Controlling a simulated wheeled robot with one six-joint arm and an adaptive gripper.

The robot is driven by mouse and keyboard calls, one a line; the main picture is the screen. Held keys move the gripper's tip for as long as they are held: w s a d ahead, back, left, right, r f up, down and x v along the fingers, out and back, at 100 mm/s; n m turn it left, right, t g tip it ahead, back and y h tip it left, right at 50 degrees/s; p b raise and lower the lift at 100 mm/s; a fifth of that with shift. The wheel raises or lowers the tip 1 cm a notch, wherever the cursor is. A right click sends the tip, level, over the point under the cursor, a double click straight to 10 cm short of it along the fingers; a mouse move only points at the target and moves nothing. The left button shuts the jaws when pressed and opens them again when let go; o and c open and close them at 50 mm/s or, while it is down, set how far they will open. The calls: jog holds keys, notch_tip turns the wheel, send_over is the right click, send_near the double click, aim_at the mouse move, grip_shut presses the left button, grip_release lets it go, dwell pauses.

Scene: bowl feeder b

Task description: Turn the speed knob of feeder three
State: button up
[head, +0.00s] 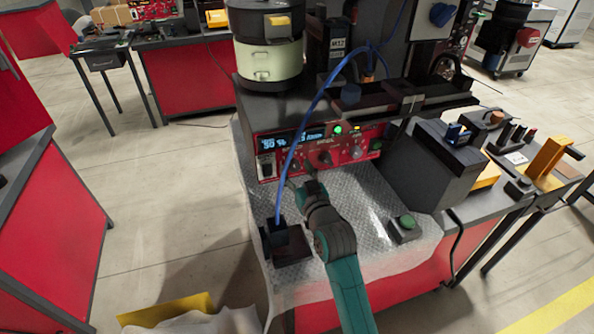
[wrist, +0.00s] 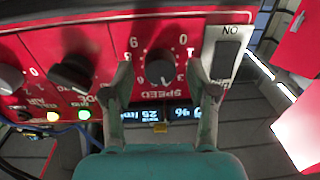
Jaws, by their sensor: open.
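The speed knob (wrist: 160,68) is a round dark knob on the red control panel (head: 345,165), inside a printed dial scale with the word SPEED beside it. The wrist view shows the panel upside down. My gripper (wrist: 159,72) is open, with one finger on each side of the knob. Small gaps seem to show between knob and fingers; I cannot tell whether either touches. In the head view my gripper (head: 303,186) is just in front of the panel's lower left part. No feeder number is readable.
A rocker switch (wrist: 228,55) sits beside the speed knob, and another dark knob (wrist: 72,72) is on its other side. A lit display (wrist: 152,114) is close by. A blue hose (head: 296,150) crosses in front of the panel. A green button box (head: 405,228) stands on the mat.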

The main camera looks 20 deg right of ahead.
jog(key=s, duration=1.2)
jog(key=shift+d+f, duration=0.15)
jog(key=shift+d, duration=0.15)
jog(key=s+f+g, duration=0.1)
jog(key=s+f, duration=0.3)
jog(key=s, duration=0.3)
jog(key=s+f+h, duration=0.1)
jog(key=s+f, duration=0.2)
jog(key=s, duration=0.3)
jog(key=s+f+g, duration=0.1)
jog(key=s+f, duration=0.3)
jog(key=s, duration=0.3)
jog(key=s+r+g, duration=0.1)
jog(key=s, duration=2)
jog(key=shift+s+a+r+m+g, duration=0.2)
jog(key=shift+a+r+m+g, duration=0.1)
jog(key=shift+r, duration=0.1)
jog(key=shift+w, duration=0.1)
